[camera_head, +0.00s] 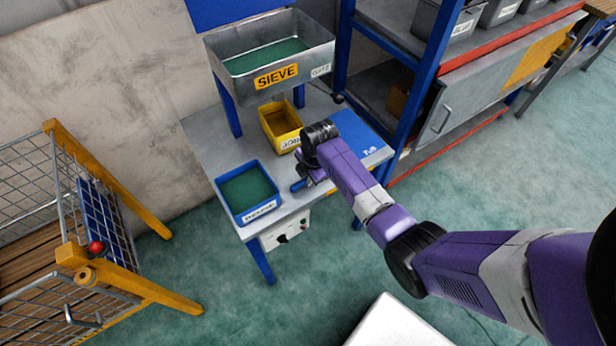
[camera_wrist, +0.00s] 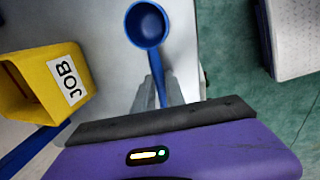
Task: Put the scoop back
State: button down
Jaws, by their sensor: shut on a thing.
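The blue scoop (camera_wrist: 147,25) shows in the wrist view with its round bowl toward the top and its handle running down between my fingers. My gripper (camera_wrist: 158,88) is shut on the scoop's handle. In the head view, part of the blue scoop (camera_head: 298,186) shows at the front of the grey workbench (camera_head: 205,130), just left of my gripper (camera_head: 312,178), mostly hidden by my wrist. The scoop's bowl looks empty. I cannot tell whether the scoop touches the bench top or is just above it.
A yellow bin (camera_head: 271,128) marked JOB stands behind, also in the wrist view (camera_wrist: 20,92). A blue bin (camera_head: 226,207) with green contents is left of my gripper. A metal SIEVE tray (camera_head: 325,58) is raised above the bench. A blue panel (camera_head: 372,150) lies at right.

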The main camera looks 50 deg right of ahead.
jog(key=shift+f, duration=0.2)
jog(key=c, duration=1.4)
grip_release()
jog(key=shift+r, duration=0.1)
